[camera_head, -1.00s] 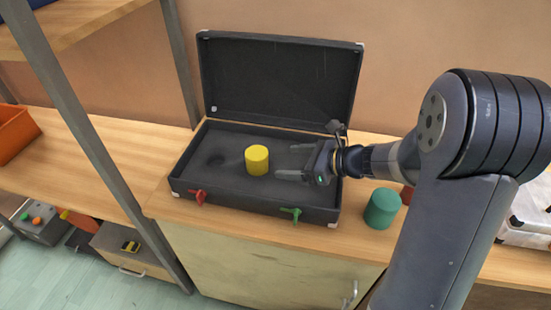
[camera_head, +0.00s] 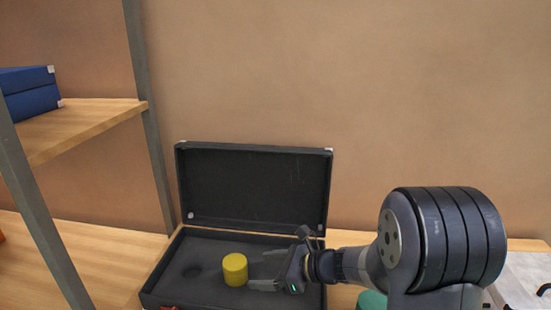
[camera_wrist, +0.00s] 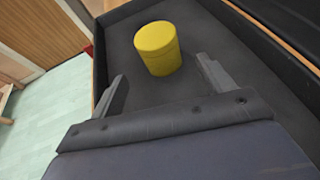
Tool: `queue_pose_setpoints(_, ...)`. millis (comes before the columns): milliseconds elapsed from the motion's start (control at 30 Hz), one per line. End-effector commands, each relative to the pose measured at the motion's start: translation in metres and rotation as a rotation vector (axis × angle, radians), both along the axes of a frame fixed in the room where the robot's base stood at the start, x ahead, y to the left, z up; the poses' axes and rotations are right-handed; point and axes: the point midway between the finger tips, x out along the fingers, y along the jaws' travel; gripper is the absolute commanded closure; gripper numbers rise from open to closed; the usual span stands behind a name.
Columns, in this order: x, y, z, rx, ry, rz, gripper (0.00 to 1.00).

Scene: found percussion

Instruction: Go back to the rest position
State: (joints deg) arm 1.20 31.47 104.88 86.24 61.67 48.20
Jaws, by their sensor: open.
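My gripper (camera_head: 264,271) is open and empty, low over the open black case (camera_head: 205,247), with its fingers pointing left. A yellow cylinder (camera_head: 235,270) stands upright on the dark foam inside the case, just beyond the fingertips. In the wrist view the yellow cylinder (camera_wrist: 158,48) stands ahead of the two spread finger tips (camera_wrist: 162,70), with no finger closed on it. The case lid (camera_head: 255,187) stands open at the back. The front of the case is cut off by the lower edge of the head view.
A green cylinder (camera_head: 371,300) shows partly beside my arm, right of the case. A shelf post (camera_head: 150,120) rises left of the case. Blue boxes (camera_head: 28,92) sit on a wooden shelf (camera_head: 85,128) at upper left. The wall above the case is clear.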

Motion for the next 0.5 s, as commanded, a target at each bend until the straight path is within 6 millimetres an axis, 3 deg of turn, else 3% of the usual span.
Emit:
queue_pose_setpoints(200, 0.012, 0.04, -0.019, 0.0, 0.002, 0.006, 0.24)
queue_pose_setpoints(400, 0.023, 0.069, -0.037, 0.0, 0.003, 0.001, 0.24)
queue_pose_setpoints(500, 0.023, 0.067, -0.013, 0.001, -0.003, -0.001, 0.24)
